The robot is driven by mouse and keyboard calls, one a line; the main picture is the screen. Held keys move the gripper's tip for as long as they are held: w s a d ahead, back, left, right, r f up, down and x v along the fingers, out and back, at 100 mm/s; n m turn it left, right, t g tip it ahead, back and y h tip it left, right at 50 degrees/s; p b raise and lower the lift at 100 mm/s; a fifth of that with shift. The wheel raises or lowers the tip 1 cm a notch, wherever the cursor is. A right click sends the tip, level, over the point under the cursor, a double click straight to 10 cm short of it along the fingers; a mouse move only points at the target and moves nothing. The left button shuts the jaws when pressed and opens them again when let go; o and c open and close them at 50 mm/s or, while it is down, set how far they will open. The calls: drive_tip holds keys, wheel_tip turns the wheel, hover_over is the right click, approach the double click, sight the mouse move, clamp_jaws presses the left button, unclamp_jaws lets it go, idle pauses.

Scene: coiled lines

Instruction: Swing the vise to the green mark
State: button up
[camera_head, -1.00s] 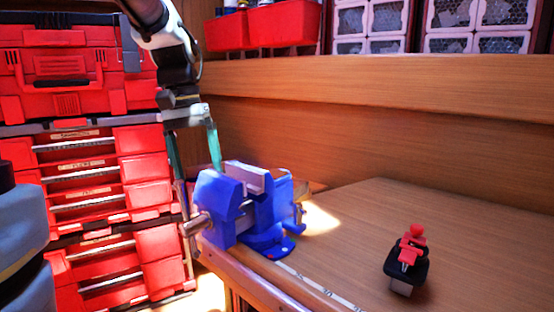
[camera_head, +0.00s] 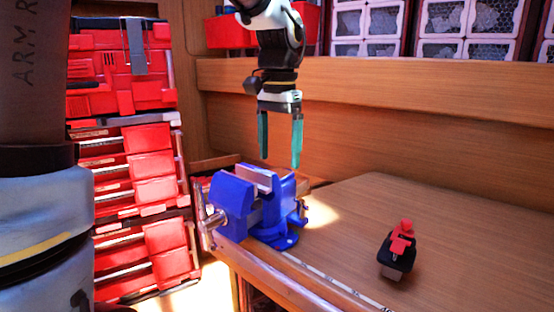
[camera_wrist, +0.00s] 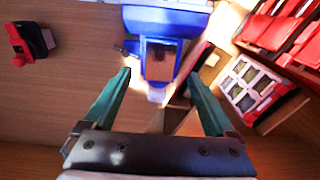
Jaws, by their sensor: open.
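The blue vise (camera_head: 232,203) sits on the near left corner of the wooden bench, with its jaws at the top and a metal handle at its left side. In the wrist view the vise (camera_wrist: 165,22) shows at the top centre, beyond my fingertips. My gripper (camera_head: 280,160) is open and empty, with two teal fingers pointing down just above and slightly right of the vise, apart from it. In the wrist view the gripper (camera_wrist: 160,85) has its fingers spread wide. I cannot make out a green mark in either view.
A small red and black device (camera_head: 398,250) stands on the bench (camera_head: 345,215) at right; it also shows in the wrist view (camera_wrist: 28,42). Red tool cases (camera_head: 140,160) stack at left. A wooden ledge (camera_head: 400,85) runs along the back. The bench middle is clear.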

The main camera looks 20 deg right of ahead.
drive_tip(key=shift+f, duration=1.5)
clamp_jaws()
